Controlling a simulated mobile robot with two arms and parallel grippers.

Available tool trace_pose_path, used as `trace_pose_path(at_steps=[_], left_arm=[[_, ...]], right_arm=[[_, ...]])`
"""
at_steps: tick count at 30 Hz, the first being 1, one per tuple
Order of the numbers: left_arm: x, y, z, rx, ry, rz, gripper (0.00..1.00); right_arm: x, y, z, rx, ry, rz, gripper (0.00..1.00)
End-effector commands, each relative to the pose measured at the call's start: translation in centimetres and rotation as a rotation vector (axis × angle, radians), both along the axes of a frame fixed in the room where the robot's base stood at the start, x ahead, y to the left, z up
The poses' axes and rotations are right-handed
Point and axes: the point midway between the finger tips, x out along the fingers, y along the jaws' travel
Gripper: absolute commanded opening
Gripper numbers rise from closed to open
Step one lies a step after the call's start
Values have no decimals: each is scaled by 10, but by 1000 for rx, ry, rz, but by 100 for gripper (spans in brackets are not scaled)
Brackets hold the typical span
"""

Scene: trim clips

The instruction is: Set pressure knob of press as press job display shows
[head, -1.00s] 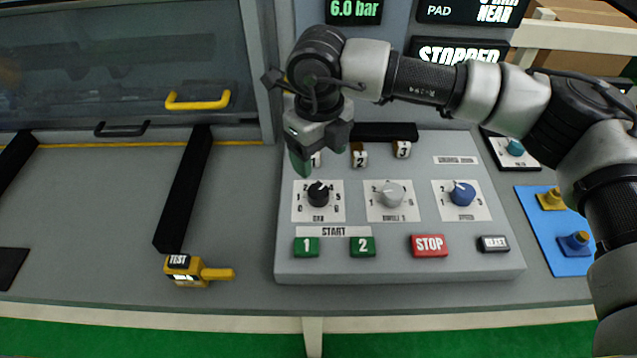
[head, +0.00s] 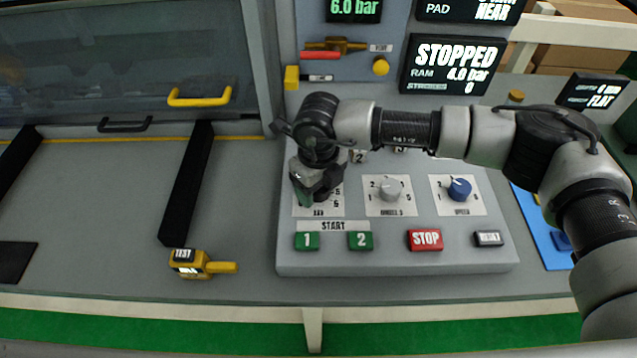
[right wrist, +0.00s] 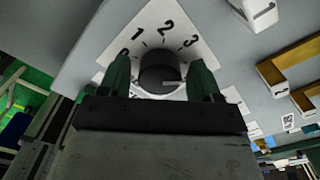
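The black knob sits on a white number plate (head: 298,208) at the left of the grey control panel. In the head view my right gripper (head: 308,198) covers this knob. In the right wrist view the knob (right wrist: 160,70) stands between the two green fingertips of my right gripper (right wrist: 161,78), which are open with a gap each side. Its white mark points right, past the 3. The press display (head: 455,65) reads STOPPED, RAM 4.0 bar, strokes 0. My left gripper is out of view.
Beside it are a grey knob (head: 390,188) and a blue knob (head: 459,188). Below are green buttons 1 (head: 307,241) and 2 (head: 360,241), a red STOP button (head: 425,240) and a dark button (head: 488,239). A yellow TEST device (head: 200,264) lies to the left.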

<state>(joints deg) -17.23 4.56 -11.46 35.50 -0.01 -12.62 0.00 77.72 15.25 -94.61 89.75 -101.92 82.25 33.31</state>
Motion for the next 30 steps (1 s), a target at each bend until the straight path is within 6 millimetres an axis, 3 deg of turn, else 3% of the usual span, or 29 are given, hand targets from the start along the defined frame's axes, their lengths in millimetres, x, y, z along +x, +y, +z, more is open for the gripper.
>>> trace_pose_path(at_steps=[1,8,17,30], left_arm=[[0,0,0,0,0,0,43],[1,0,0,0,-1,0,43],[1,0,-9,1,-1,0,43],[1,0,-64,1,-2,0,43]], right_arm=[[0,0,0,0,0,0,56],[0,0,0,0,0,0,20],[0,0,-2,1,-1,38,21],[1,0,-6,0,-3,355,21]])
